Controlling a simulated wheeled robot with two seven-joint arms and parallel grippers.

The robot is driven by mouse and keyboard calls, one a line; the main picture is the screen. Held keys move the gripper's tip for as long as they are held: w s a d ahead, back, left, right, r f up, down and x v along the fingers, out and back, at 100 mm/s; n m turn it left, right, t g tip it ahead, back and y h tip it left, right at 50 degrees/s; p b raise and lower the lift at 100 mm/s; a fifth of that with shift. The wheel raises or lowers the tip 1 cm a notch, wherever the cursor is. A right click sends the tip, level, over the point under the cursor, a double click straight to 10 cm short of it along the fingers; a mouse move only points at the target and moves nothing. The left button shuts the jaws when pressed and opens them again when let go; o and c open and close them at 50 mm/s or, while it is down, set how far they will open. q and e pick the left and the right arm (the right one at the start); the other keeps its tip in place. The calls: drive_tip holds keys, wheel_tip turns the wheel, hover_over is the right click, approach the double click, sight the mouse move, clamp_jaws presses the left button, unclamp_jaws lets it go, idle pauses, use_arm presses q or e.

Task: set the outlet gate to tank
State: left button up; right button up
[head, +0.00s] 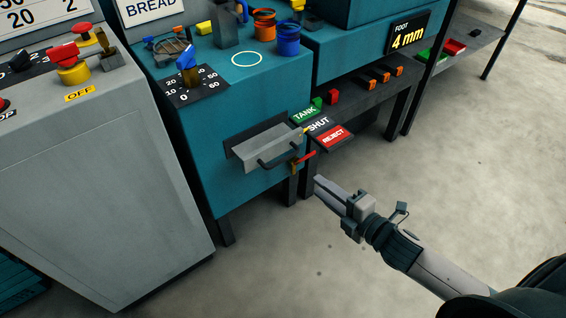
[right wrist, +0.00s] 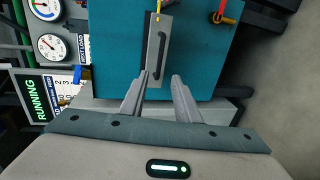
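The outlet on the blue machine is a grey box (head: 265,147) with a black handle (head: 278,155). The grey box also shows in the right wrist view (right wrist: 152,76). A red-handled brass lever (head: 303,158) is at its right; it also shows in the right wrist view (right wrist: 222,18). Green TANK (head: 304,115), dark SHUT (head: 319,124) and red REJECT (head: 333,137) plates are above it. A small yellow pointer (head: 305,130) lies beside the SHUT plate's left end. My right gripper (head: 317,185) is open and empty, below and right of the lever, apart from it. My left gripper is out of view.
A grey cabinet (head: 95,170) with red and yellow controls stands left. A dial with a blue knob (head: 187,62) is on the blue machine's top. A dark bench (head: 375,95) with orange blocks is behind the plates. The floor (head: 480,170) at right is clear.

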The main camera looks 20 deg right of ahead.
sight(284, 159)
drive_tip(key=x, duration=1.7)
drive_tip(key=shift+w+a+f+b, duration=0.1)
drive_tip(key=shift+w+b, duration=0.05)
drive_tip(key=shift+b, duration=0.25)
clamp_jaws()
